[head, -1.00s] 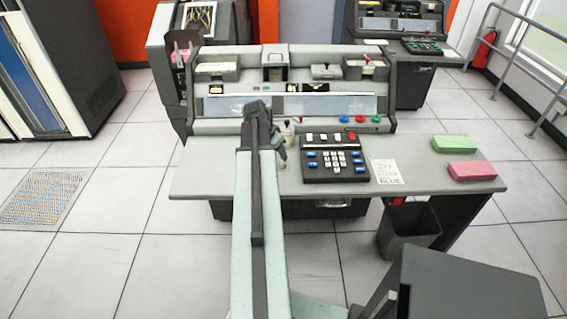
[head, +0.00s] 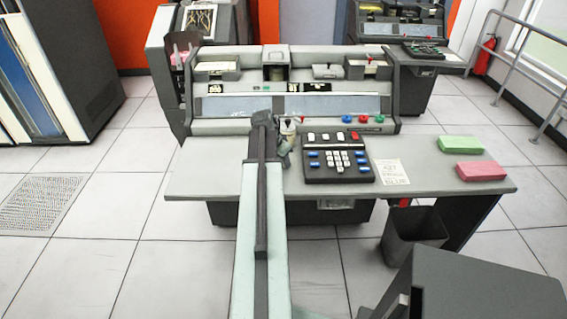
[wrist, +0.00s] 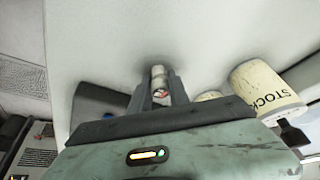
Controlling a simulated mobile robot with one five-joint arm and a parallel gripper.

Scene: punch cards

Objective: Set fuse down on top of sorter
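The fuse (wrist: 158,78), a small pale cylinder with a metal-like end and a bit of red, sits between the dark fingers of my gripper (wrist: 159,90) in the wrist view. The fingers lie against both its sides, and a soft shadow shows on the pale surface just beyond its tip. In the head view my gripper (head: 264,120) is over the desk, left of the keypad, mostly hidden behind my arm; the fuse cannot be made out there. I cannot tell surely which machine is the sorter; a grey card machine (head: 158,50) stands behind on the left.
A cream cup marked STOCK (wrist: 266,90) is close to the right of my gripper. The desk (head: 210,180) carries a keypad (head: 338,158), a paper sheet (head: 391,172), and green (head: 460,145) and pink (head: 480,171) blocks. A bin (head: 415,238) stands below. The floor at left is clear.

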